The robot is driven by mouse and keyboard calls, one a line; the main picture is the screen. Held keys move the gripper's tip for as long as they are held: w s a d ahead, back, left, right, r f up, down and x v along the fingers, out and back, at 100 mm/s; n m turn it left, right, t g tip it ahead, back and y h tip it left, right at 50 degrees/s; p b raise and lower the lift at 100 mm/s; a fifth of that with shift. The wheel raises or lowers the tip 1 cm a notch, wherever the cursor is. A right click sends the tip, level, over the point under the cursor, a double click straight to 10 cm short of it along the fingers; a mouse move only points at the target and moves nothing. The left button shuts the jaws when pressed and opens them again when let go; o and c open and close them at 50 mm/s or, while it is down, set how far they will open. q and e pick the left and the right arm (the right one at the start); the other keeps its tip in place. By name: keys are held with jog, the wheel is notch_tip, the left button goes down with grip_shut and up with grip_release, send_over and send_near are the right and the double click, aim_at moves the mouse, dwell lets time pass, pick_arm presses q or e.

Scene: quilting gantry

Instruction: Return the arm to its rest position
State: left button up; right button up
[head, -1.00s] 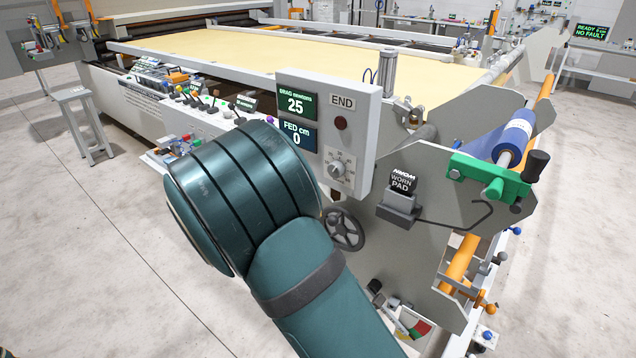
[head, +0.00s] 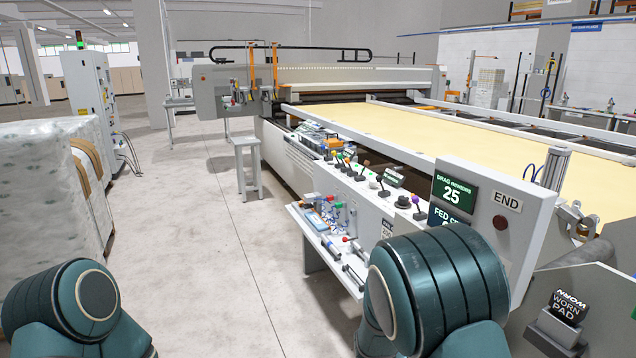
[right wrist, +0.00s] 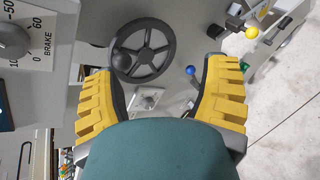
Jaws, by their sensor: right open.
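My right arm stands at the lower right of the head view, its elbow in front of the panel with the drag display (head: 455,193). My right gripper (right wrist: 168,98) shows in the right wrist view with its two yellow fingers spread wide and nothing between them. Beyond the fingers are a handwheel (right wrist: 160,48) and a grey plate, apart from the fingers as far as I can tell. My left arm's teal link is at the lower left of the head view; its gripper is out of the picture.
The quilting gantry's yellow bed (head: 430,128) fills the right side. A side shelf with small tools (head: 325,215) juts out near my right arm. A grey stool (head: 248,165) stands by the gantry. Wrapped stacks (head: 45,180) stand at the left. The floor between is clear.

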jog(key=s+a+f+m+g+y, duration=0.1)
jog(key=s+a+f+g+y, duration=0.2)
jog(key=s+f, duration=0.55)
jog(key=s+a+f+m+t+y, duration=0.1)
jog(key=s+a+f+m+y, duration=0.2)
jog(key=a+f+m+y, duration=0.2)
jog(key=s+a+f+m+t+y, duration=0.1)
jog(key=s+a+f+m+y, duration=0.3)
jog(key=a+f+m+y, duration=0.2)
jog(key=shift+s+a+f+y, duration=0.2)
jog(key=shift+a+y, duration=0.9)
jog(key=shift+a, duration=0.9)
